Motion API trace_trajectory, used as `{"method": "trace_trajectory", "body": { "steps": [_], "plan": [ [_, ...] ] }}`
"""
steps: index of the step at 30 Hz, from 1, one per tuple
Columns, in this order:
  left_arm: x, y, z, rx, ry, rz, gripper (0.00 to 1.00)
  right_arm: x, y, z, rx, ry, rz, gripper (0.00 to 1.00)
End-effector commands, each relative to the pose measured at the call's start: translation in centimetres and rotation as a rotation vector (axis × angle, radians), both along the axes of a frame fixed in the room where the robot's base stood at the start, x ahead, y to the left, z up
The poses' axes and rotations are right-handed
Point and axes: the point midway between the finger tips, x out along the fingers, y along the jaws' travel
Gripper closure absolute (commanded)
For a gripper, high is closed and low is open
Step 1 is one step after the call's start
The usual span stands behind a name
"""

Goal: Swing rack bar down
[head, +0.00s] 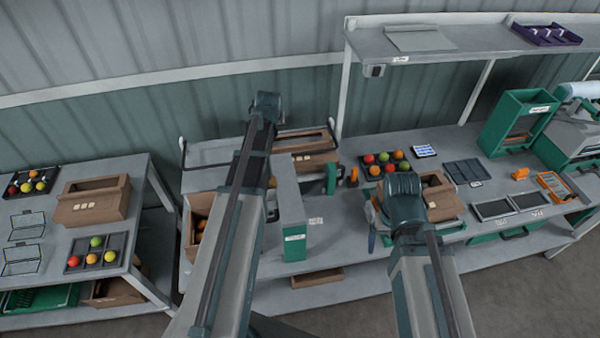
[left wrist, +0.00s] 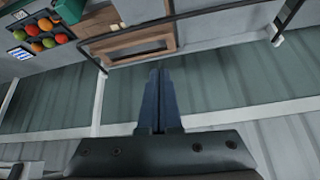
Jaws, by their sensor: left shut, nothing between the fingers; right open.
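The rack bar (head: 210,165) is a thin dark bar with upturned side arms, at the rack on the back bench left of centre. It also crosses the top of the left wrist view (left wrist: 190,17). My left arm passes in front of its middle in the head view, and the left gripper is hidden there behind its own wrist. In the left wrist view my left gripper (left wrist: 158,75) is shut and empty, its fingertips apart from the bar in the picture. My right gripper (head: 372,238) is open over the bench at centre right, partly hidden by its wrist.
Wooden crates (head: 307,160) stand in and beside the rack. A grey-and-green upright box (head: 294,245) stands right of my left arm. A tray of tomatoes (head: 404,168) lies behind my right wrist. A shelf (head: 465,50) overhangs the bench at right. A side table (head: 130,180) stands left.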

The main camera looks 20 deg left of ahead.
Motion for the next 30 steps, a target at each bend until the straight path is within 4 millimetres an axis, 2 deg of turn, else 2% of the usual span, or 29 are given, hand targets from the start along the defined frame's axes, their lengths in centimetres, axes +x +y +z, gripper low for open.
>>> {"method": "trace_trajectory", "body": {
  "steps": [3, 18, 24, 30],
  "plan": [
    [-1.4, -1.9, -0.4, -0.011, 0.033, -0.026, 1.00, 0.0, 0.0, 0.0, 0.000, 0.000, 0.000, 0.11],
    [-7.2, -9.2, -1.9, -0.055, 0.182, -0.141, 1.00, 0.0, 0.0, 0.0, 0.000, 0.000, 0.000, 0.11],
    [-9.5, -11.7, -2.5, -0.070, 0.236, -0.186, 1.00, 0.0, 0.0, -0.1, 0.000, 0.000, 0.000, 0.11],
    [-11.1, -13.3, -2.8, -0.079, 0.275, -0.217, 1.00, 0.0, 0.0, -0.2, 0.000, 0.000, 0.000, 0.11]
  ]
}}
